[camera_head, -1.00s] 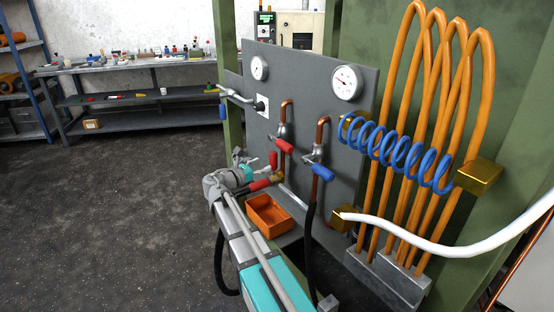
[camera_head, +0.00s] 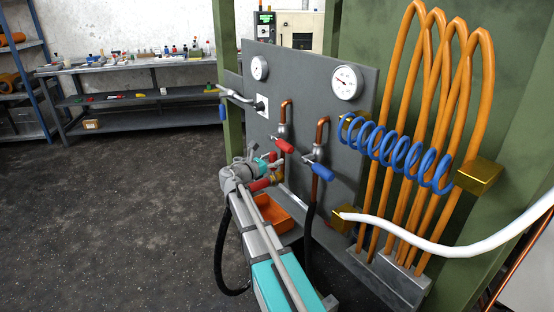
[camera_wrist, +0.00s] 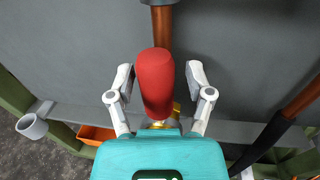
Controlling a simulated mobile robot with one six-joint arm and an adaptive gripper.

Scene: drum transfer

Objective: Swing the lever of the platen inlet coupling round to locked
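In the wrist view a thick red handle (camera_wrist: 154,90) points towards the camera, with a brass fitting (camera_wrist: 165,122) partly hidden below it. My gripper (camera_wrist: 159,74) is open, one finger on each side of the handle, with a gap on both sides. In the head view my gripper (camera_head: 270,159) is in front of the panel, just left of a red valve handle (camera_head: 284,146). A second red handle (camera_head: 260,185) sits lower, beside a brass coupling (camera_head: 277,179), partly covered by my arm. I cannot tell for certain which red handle is between the fingers.
A blue-handled valve (camera_head: 322,171) stands right of the red one on the grey panel (camera_head: 335,130). An orange tray (camera_head: 289,222) lies below, partly behind my arm. Black hoses hang nearby. A blue coil (camera_head: 395,153) and orange pipes are at right. The floor at left is clear.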

